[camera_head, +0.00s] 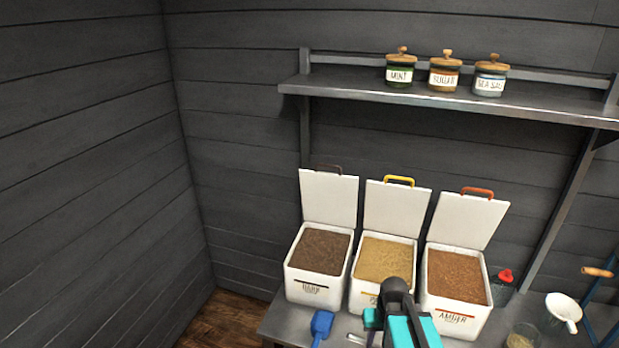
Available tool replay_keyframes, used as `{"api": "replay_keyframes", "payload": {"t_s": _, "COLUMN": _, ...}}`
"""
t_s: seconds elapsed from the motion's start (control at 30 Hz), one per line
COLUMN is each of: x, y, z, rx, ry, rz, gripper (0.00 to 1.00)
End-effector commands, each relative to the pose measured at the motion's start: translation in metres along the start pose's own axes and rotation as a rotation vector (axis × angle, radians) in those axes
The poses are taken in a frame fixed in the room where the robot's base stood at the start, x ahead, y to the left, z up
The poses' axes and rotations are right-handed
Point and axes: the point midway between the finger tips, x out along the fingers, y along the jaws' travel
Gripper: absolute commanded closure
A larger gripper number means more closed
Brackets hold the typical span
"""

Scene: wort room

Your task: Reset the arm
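Part of my arm (404,318), teal and dark grey with a rounded dark joint on top, rises from the bottom edge, right of the middle. It stands in front of the middle and right bins and hides part of their fronts. My gripper's fingers do not show, so I see nothing held.
Three open white bins of grain stand on the bench: dark (316,284), pale (354,297) and amber (432,305). A blue scoop (321,325), a glass (521,337) and a white jug (562,312) stand near the front. A shelf (440,99) with labelled jars hangs above.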

Motion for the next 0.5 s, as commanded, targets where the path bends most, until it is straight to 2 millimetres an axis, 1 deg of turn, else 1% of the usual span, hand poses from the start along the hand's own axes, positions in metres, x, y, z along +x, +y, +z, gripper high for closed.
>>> {"api": "replay_keyframes", "payload": {"t_s": 0.03, "x": 0.002, "y": -0.01, "z": 0.005, "rx": -0.009, "ry": -0.004, "rz": 0.003, "gripper": 0.62}}
{"api": "replay_keyframes", "payload": {"t_s": 0.1, "x": 0.006, "y": -0.02, "z": 0.01, "rx": -0.014, "ry": -0.009, "rz": 0.008, "gripper": 0.62}}
{"api": "replay_keyframes", "payload": {"t_s": 0.33, "x": 0.014, "y": -0.047, "z": 0.024, "rx": -0.031, "ry": -0.019, "rz": 0.022, "gripper": 0.62}}
{"api": "replay_keyframes", "payload": {"t_s": 0.4, "x": 0.03, "y": -0.044, "z": 0.031, "rx": -0.027, "ry": -0.038, "rz": 0.022, "gripper": 0.62}}
{"api": "replay_keyframes", "payload": {"t_s": 0.5, "x": 0.046, "y": -0.043, "z": 0.042, "rx": -0.027, "ry": -0.061, "rz": 0.022, "gripper": 0.62}}
